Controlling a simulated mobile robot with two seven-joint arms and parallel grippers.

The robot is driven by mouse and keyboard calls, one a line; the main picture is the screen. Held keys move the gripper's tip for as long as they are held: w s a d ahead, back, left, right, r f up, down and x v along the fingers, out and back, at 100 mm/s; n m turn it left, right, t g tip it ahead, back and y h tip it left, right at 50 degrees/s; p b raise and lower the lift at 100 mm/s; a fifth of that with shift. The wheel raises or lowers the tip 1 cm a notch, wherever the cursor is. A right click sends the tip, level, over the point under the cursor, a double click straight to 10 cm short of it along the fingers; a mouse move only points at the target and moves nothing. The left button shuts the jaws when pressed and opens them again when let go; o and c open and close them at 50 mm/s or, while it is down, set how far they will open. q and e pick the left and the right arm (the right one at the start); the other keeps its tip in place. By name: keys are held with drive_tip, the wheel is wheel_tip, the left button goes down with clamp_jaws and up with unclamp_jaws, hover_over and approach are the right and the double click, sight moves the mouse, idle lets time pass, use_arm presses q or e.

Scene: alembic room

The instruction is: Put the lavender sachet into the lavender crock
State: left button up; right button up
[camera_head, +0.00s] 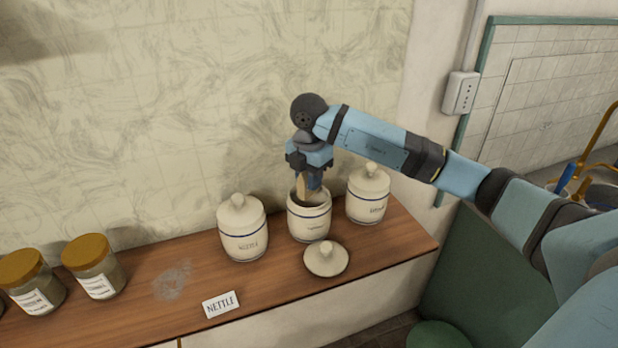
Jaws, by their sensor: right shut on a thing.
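The middle crock (309,224) stands open on the wooden shelf. It is cream with a blue band, and its small label is too blurred to read for certain. My right gripper (308,186) points down over its mouth. It is shut on a tan sachet (302,187), whose lower part is at or inside the crock's opening. How deep it sits is hidden by the rim and the gripper. A cream lid (326,258) with a knob lies on the shelf in front of the crock. My left gripper is not in view.
A lidded crock marked NETTLE (242,229) stands to the left and another lidded crock (367,194) to the right, both close by. A NETTLE card (221,304) lies near the front edge. Jars with yellow lids (94,267) stand far left. A wall rises behind.

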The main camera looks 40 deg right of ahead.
idle(0.4)
drive_tip(key=o, duration=1)
drive_tip(key=shift+r+p, duration=2.15)
drive_tip(key=shift+r, duration=1.4)
